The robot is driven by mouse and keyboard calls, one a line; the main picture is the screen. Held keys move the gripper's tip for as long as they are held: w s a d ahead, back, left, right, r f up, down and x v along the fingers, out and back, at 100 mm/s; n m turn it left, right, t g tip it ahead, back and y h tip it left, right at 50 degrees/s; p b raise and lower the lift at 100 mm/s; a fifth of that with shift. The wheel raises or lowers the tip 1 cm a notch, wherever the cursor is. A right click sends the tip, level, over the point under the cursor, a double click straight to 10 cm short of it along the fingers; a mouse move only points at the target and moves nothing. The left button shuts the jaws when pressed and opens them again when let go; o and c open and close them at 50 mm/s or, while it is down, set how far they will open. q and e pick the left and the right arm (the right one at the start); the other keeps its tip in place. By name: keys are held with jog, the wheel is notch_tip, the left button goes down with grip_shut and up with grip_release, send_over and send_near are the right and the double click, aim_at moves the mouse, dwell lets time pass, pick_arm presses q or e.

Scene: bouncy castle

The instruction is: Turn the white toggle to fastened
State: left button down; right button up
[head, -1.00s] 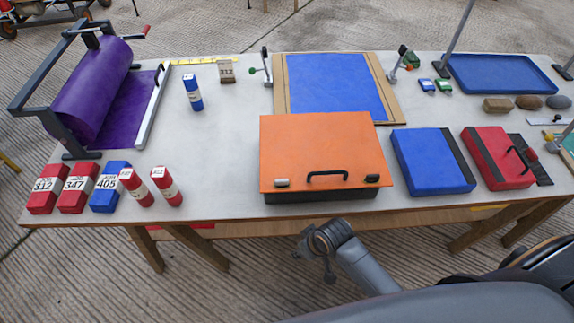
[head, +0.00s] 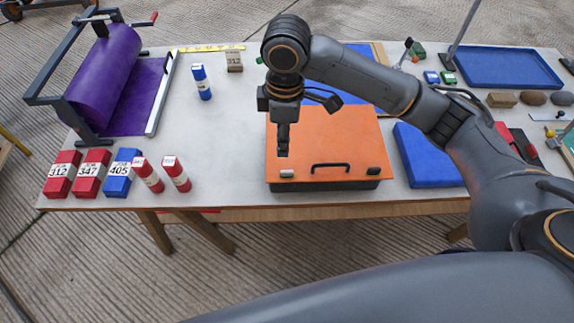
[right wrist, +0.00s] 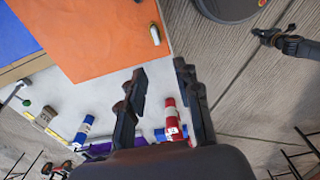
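The orange-lidded case (head: 335,135) lies on the table. The left one shows in the right wrist view (right wrist: 155,35), apart from the fingers. My right gripper (head: 283,152) points down over the left part of the lid, just behind the left toggle. In the right wrist view its fingers (right wrist: 160,68) are apart and empty. A dark gripper (right wrist: 280,40), probably my left one, shows small there; its opening is unclear.
A black handle (head: 330,166) stands between the toggles. A blue case (head: 428,160) lies right of the orange one. Red and blue blocks and bottles (head: 120,172) stand at the front left. A purple roller (head: 103,75) is at the back left.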

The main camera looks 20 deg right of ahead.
aim_at(287, 171)
jog(key=f, duration=0.4)
jog(key=f+p, duration=0.1)
jog(key=f, duration=0.3)
jog(key=d+f, duration=0.1)
jog(key=f, duration=0.3)
jog(key=shift+w+f+p, duration=0.1)
jog(key=shift+f+p, duration=0.15)
jog(key=shift+p, duration=0.1)
grip_shut()
